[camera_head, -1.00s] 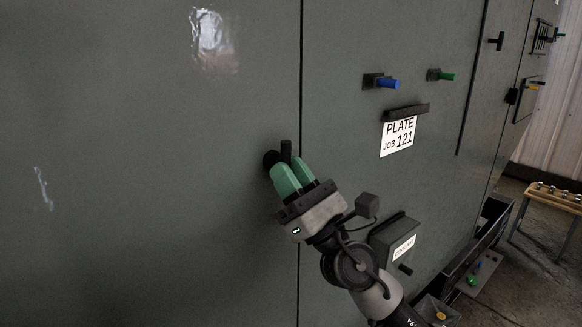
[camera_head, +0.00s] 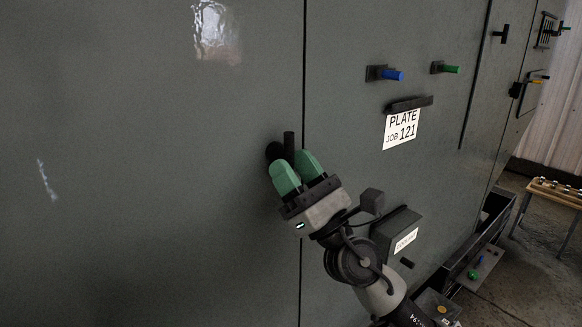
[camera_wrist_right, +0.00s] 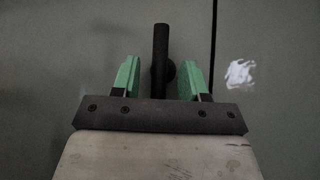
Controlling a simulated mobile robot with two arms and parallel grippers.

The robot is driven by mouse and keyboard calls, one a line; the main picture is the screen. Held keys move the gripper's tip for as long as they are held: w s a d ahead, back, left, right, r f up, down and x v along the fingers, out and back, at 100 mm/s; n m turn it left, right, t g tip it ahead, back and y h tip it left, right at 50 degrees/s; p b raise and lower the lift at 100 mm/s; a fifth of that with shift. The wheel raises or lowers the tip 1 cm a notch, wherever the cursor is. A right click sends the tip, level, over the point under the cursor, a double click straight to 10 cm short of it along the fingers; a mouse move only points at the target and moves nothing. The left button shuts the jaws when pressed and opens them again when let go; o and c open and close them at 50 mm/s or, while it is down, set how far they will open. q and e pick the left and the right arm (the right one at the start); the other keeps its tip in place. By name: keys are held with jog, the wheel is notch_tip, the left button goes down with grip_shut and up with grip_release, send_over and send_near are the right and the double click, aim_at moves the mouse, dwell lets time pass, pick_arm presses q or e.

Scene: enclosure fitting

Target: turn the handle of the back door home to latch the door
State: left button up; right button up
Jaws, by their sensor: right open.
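The back door's handle (camera_head: 289,146) is a black bar that stands upright on a round dark hub (camera_head: 274,151), close to the panel seam. In the right wrist view the handle (camera_wrist_right: 160,55) rises upright between my fingers. My right gripper (camera_head: 296,166) is open, with green fingers just below and around the handle's lower part. In the right wrist view a gap shows on each side between the fingers and the bar. The door (camera_head: 150,170) looks flush with the panel beside it. The hub is partly hidden by the handle and fingers. My left gripper is out of view.
Right of the seam, the panel carries a blue peg (camera_head: 392,75), a green peg (camera_head: 449,69), a plate sign (camera_head: 402,128) under a black ledge, and a dark labelled box (camera_head: 392,226) near my right arm. A small table (camera_head: 555,194) stands at far right.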

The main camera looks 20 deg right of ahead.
jog(key=b+v, duration=0.5)
jog(key=v, duration=0.5)
jog(key=shift+f+y, duration=0.2)
jog(key=shift+y, duration=0.1)
